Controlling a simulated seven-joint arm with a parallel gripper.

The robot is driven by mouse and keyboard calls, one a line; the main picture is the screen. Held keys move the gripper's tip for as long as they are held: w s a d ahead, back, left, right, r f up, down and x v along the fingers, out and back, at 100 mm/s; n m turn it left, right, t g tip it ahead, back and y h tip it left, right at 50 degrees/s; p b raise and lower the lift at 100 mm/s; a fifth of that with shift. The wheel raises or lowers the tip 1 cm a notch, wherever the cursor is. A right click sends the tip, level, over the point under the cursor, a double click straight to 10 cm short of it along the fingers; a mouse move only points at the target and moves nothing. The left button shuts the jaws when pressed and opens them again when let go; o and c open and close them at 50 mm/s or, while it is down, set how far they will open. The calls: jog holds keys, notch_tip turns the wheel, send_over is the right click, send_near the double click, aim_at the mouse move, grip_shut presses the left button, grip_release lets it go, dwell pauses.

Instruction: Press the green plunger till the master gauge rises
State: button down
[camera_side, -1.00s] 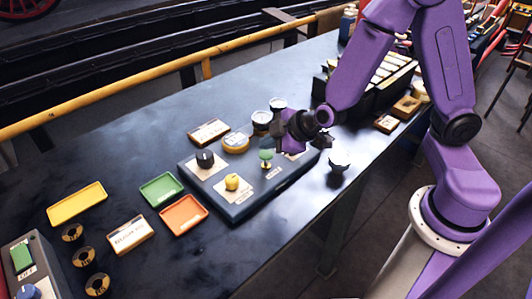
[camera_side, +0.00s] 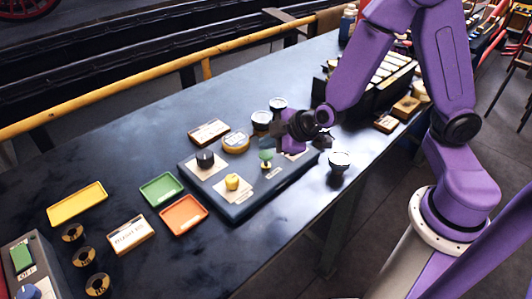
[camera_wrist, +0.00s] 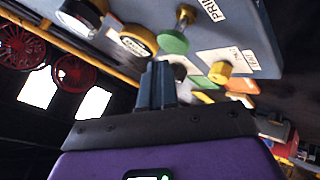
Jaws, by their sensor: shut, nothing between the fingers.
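The green plunger (camera_side: 266,155) stands on a brass stem on the dark control panel (camera_side: 235,210). In the wrist view its green cap (camera_wrist: 173,42) is just beyond my fingertips, apart from them in the picture. My gripper (camera_side: 285,141) is beside and slightly above the plunger in the side view. In the wrist view my gripper (camera_wrist: 158,68) has its fingers together with nothing between them. Several round gauges stand near the panel, one yellow-rimmed (camera_side: 236,141); I cannot tell which is the master gauge or read any needle.
A black knob (camera_side: 205,158) and a yellow knob (camera_side: 232,181) sit on the panel close to the plunger. A round gauge (camera_side: 339,160) stands at the table's right edge. Green (camera_side: 161,189) and orange (camera_side: 184,216) trays lie to the left.

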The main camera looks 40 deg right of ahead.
aim_at(266, 154)
jog(key=shift+f, duration=0.15)
jog(key=shift+f, duration=0.3)
jog(key=shift+f, duration=1.35)
dwell(1.6)
jog(key=shift+r, duration=1.75)
jog(key=shift+r, duration=2.55)
